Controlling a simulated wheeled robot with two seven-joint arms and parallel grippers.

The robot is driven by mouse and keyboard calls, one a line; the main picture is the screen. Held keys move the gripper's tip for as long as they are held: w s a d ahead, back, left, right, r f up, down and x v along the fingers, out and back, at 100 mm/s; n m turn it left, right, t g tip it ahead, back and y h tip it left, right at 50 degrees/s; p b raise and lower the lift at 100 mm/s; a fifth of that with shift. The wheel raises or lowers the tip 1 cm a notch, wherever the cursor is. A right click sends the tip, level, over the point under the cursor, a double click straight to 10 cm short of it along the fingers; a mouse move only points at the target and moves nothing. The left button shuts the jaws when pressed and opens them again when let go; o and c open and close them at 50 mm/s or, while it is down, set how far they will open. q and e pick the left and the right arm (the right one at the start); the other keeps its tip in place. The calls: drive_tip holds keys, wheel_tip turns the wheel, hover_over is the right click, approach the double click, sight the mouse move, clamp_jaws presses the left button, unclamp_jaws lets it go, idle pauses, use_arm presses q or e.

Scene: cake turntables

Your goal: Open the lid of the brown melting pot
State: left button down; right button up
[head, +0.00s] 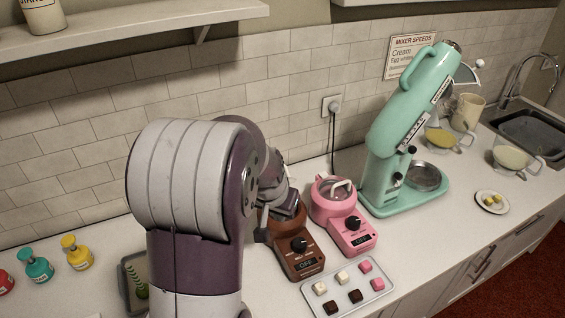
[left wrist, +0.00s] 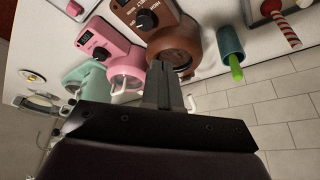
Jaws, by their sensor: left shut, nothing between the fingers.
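My left gripper (head: 284,207) is at the pot's bowl and lid, shut and empty. In the left wrist view the fingers (left wrist: 163,80) overlap the bowl's edge, and a thin white handle (left wrist: 191,102) shows just beside them. I cannot tell whether they touch the lid. My right gripper is not in view.
A pink melting pot (head: 353,235) stands close on the right, with a teal mixer (head: 387,185) beyond it. A tray (head: 376,292) of chocolate pieces lies in front. Coloured bottles (head: 77,252) stand at the left. The tiled wall is close behind.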

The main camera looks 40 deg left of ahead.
use_arm(q)
drive_tip(key=w+a+r+m+t+y, duration=0.2)
drive_tip(key=w+a+r+m+t, duration=0.1)
drive_tip(key=w+a+r+m, duration=0.4)
drive_tip(key=x, duration=0.3)
drive_tip(key=p+x, duration=0.1)
drive_tip(key=x, duration=0.2)
drive_tip(key=s+a+x, duration=0.1)
drive_tip(key=x, duration=0.2)
drive_tip(key=shift+w+f+p, duration=0.15)
drive_tip(key=shift+f+p, duration=0.15)
drive_tip(key=shift+f, duration=0.1)
drive_tip(key=shift+w+a+f, duration=0.2)
drive_tip(key=shift+w+f, duration=0.1)
drive_tip(key=shift+f, duration=0.2)
drive_tip(key=shift+a+r, duration=0.1)
